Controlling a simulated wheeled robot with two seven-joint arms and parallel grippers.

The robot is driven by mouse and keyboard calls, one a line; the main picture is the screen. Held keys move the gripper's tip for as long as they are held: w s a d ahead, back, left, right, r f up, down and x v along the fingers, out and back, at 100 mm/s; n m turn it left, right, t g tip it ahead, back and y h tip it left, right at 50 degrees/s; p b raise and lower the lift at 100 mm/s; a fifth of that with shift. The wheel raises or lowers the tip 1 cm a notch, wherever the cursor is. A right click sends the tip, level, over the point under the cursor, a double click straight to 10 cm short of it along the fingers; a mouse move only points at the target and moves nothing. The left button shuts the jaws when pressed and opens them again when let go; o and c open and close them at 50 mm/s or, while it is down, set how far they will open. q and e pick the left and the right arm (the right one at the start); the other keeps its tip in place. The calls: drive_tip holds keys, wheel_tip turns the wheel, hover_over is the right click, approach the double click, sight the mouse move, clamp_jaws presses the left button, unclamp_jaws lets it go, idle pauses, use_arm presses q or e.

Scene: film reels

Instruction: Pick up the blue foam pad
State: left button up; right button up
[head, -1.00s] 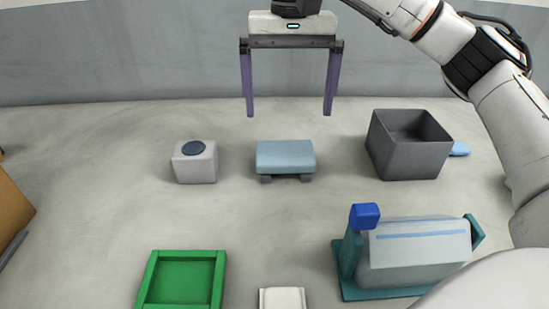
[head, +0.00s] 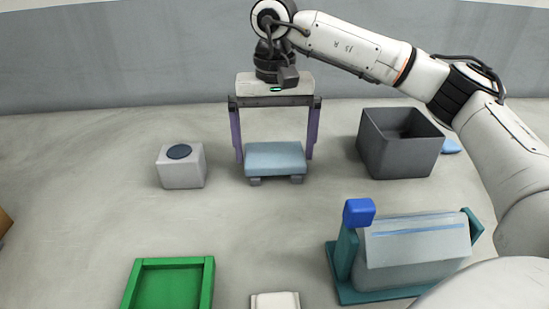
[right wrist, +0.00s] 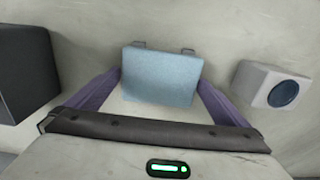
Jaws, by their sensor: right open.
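The blue foam pad (head: 274,158) is a light blue block resting on small grey supports (head: 254,181) in the middle of the surface. It also shows in the right wrist view (right wrist: 161,77). My right gripper (head: 274,158) is open, pointing down, with one purple finger at each side of the pad. My left gripper is not in view.
A white box with a dark round top (head: 180,167) stands left of the pad. A dark grey open bin (head: 400,160) stands to the right, with a blue item (head: 451,146) behind it.

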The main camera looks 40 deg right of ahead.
drive_tip(key=c, duration=0.7)
